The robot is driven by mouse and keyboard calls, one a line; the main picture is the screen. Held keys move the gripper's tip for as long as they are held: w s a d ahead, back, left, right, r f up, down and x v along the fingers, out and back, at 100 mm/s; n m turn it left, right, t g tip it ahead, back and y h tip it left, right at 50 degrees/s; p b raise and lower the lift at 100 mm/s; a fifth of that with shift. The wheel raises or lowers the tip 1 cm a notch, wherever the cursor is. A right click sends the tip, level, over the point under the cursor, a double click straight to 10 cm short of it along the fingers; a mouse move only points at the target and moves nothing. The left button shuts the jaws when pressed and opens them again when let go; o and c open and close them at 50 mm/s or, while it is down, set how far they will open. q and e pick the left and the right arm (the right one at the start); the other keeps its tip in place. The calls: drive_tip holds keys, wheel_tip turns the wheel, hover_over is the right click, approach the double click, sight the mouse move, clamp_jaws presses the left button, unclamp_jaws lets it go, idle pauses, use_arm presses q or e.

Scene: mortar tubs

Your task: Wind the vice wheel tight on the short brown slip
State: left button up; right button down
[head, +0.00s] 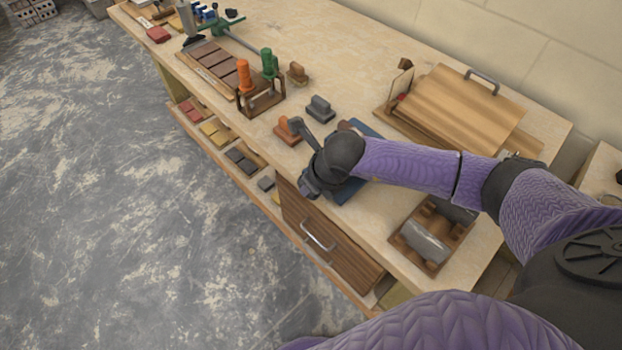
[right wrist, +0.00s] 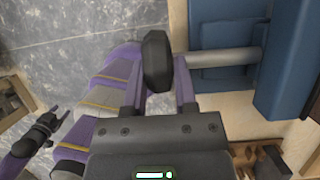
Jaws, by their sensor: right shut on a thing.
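The blue vice (head: 350,190) sits near the front edge of the bench, partly hidden behind my right arm. It also shows in the right wrist view (right wrist: 222,28), with a steel screw (right wrist: 225,58) running out to its black wheel (right wrist: 157,60). My right gripper (right wrist: 161,82) is shut on this wheel, one finger on either side of it. In the head view my right gripper (head: 315,182) is at the vice's front side. A small brown piece (head: 349,125) shows by the vice; I cannot tell whether it is the slip. My left gripper (right wrist: 38,135) is small and far off in the right wrist view.
An orange stamp-like block (head: 288,131) and a dark grey block (head: 320,108) stand close left of the vice. A rack (head: 262,102) holds orange and green handles. A drawer (head: 325,238) is below.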

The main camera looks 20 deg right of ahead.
drive_tip(key=shift+s+f+t+y+b, duration=0.15)
drive_tip(key=shift+t+b, duration=0.1)
drive_tip(key=shift+t, duration=0.2)
drive_tip(key=shift+s+t+y+b, duration=0.15)
drive_tip(key=shift+t+b, duration=0.1)
drive_tip(key=shift+t, duration=0.2)
drive_tip(key=shift+w, duration=0.1)
drive_tip(key=shift+t, duration=0.3)
drive_tip(key=shift+c, duration=2)
unclamp_jaws()
drive_tip(key=p+v, duration=0.2)
drive_tip(key=v, duration=0.8)
